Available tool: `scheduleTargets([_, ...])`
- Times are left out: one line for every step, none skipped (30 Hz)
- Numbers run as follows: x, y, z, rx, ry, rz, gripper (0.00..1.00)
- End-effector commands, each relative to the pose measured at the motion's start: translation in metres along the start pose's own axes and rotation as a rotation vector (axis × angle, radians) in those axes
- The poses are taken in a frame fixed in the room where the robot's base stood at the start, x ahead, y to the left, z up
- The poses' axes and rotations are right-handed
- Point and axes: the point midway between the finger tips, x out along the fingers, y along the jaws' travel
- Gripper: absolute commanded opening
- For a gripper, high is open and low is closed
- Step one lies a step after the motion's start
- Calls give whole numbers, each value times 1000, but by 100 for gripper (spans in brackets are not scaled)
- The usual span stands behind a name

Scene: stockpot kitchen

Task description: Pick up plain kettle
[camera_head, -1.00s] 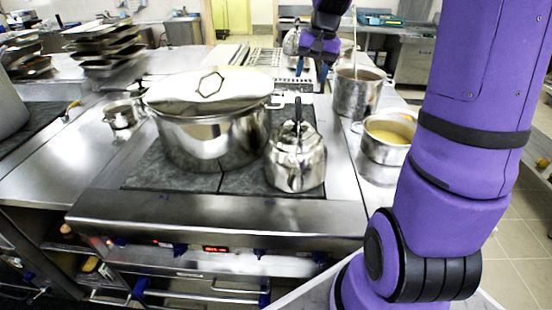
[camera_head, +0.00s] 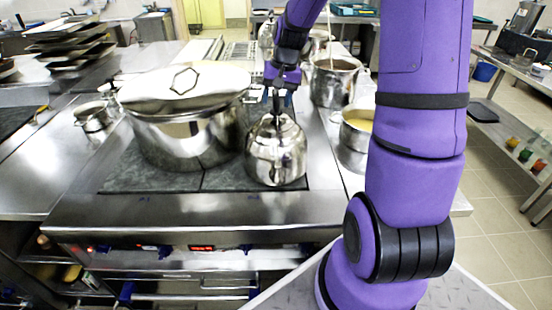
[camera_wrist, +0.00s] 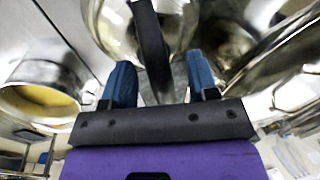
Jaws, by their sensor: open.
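The plain kettle (camera_head: 275,155) is shiny steel with a black upright handle and stands on the dark stove top, right of the large lidded pot. My gripper (camera_head: 283,85) is directly above it, pointing down at the handle. In the wrist view my gripper (camera_wrist: 160,85) is open, its two blue fingers apart with the black kettle handle (camera_wrist: 150,45) showing between them. The kettle body (camera_wrist: 118,28) lies beyond the fingers.
The large lidded stockpot (camera_head: 185,135) stands close on the kettle's left. A steel pot (camera_head: 333,82) and a pot with yellow contents (camera_head: 355,135) stand on the right. A small pot (camera_head: 93,117) sits at the left. The stove's front edge (camera_head: 180,210) is clear.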

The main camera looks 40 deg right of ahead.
Motion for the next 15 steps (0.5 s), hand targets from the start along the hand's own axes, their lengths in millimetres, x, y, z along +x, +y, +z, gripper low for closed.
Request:
scheduleTargets([4, 0, 0, 0, -1, 0, 54])
scheduleTargets([6, 0, 0, 0, 0, 0, 54])
scheduleTargets([7, 0, 0, 0, 0, 0, 54])
scheduleTargets([7, 0, 0, 0, 0, 0, 54])
scheduleTargets([7, 0, 0, 0, 1, 0, 54])
scheduleTargets([7, 0, 0, 0, 1, 0, 54])
scheduleTargets([7, 0, 0, 0, 1, 0, 54])
scheduleTargets([7, 0, 0, 0, 1, 0, 54])
scheduleTargets([7, 0, 0, 0, 1, 0, 54])
scheduleTargets([7, 0, 0, 0, 1, 0, 52])
scheduleTargets([7, 0, 0, 0, 1, 0, 45])
scheduleTargets([7, 0, 0, 0, 1, 0, 36])
scheduleTargets([7, 0, 0, 0, 1, 0, 29])
scheduleTargets([7, 0, 0, 0, 1, 0, 22])
scheduleTargets([7, 0, 0, 0, 1, 0, 13])
